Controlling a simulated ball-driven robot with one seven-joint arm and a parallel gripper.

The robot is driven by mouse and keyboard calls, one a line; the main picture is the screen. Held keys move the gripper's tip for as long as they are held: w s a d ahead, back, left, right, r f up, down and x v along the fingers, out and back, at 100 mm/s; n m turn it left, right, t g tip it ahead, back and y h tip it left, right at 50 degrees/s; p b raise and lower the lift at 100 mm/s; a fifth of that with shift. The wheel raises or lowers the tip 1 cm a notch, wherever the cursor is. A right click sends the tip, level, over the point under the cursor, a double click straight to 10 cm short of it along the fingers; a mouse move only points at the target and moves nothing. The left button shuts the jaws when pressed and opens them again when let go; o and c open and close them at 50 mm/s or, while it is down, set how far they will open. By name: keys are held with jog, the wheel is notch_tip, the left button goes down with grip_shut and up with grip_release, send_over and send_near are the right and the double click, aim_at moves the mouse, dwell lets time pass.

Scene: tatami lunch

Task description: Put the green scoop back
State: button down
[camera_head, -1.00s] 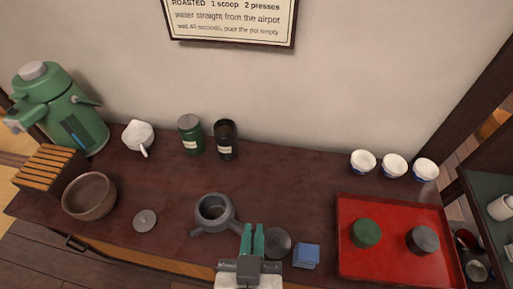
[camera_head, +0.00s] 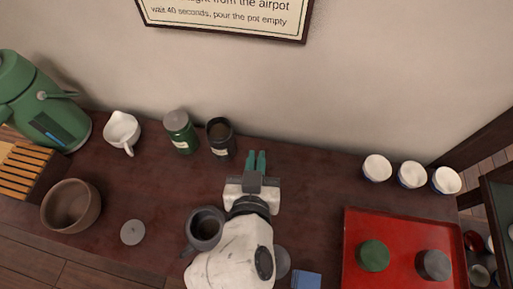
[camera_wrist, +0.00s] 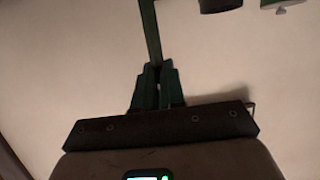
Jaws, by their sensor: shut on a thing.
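My gripper (camera_head: 256,155) is above the table, to the right of the two tins, its teal fingers pointing at the wall. In the wrist view my gripper (camera_wrist: 158,68) is shut on the green scoop (camera_wrist: 149,30), a thin green strip that runs up out of the frame. Its far end is out of view there, and I cannot make the scoop out in the head view. The black tin (camera_head: 221,142) stands left of my gripper and looks open at the top. The green tin (camera_head: 181,136) with a grey lid stands left of it.
My arm partly hides the grey teapot (camera_head: 206,226). A white pitcher (camera_head: 121,131), brown bowl (camera_head: 68,207) and grey lid (camera_head: 133,233) are at left. A blue box (camera_head: 307,281), red tray (camera_head: 352,225) and white cups (camera_head: 411,175) are at right. The wall is close behind.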

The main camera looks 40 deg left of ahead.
jog(key=w+a+f+b, duration=0.1)
jog(key=w+a+f, duration=0.4)
jog(key=f, duration=0.5)
jog(key=shift+w+a+f, duration=0.2)
jog(key=shift+w, duration=0.25)
jog(key=shift+f, duration=0.25)
jog(key=c, duration=1.2)
grip_release()
jog(key=shift+r, duration=0.1)
jog(key=v, duration=1.2)
jog(key=shift+r, duration=0.1)
jog(key=shift+d, duration=0.1)
